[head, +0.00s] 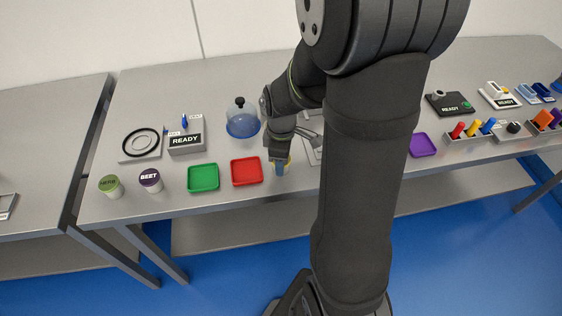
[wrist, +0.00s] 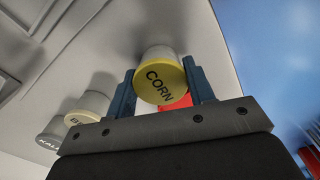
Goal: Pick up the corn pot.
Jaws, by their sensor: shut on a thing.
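The corn pot (wrist: 160,84) is a pale pot with a yellow lid marked CORN. In the wrist view it stands between the two blue fingers of my gripper (wrist: 160,90), which is shut on it. In the head view my gripper (head: 279,166) points down near the front of the table, just right of the red tray. Only a little of the pot's yellow (head: 288,160) shows there behind the fingers. I cannot tell whether the pot touches the table.
In the wrist view a yellow-lidded pot (wrist: 88,108) and a grey-lidded pot (wrist: 52,139) stand nearby. In the head view are a red tray (head: 246,171), a green tray (head: 203,178), a BEET pot (head: 150,180), a green-lidded pot (head: 111,187) and a blue dome (head: 242,122).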

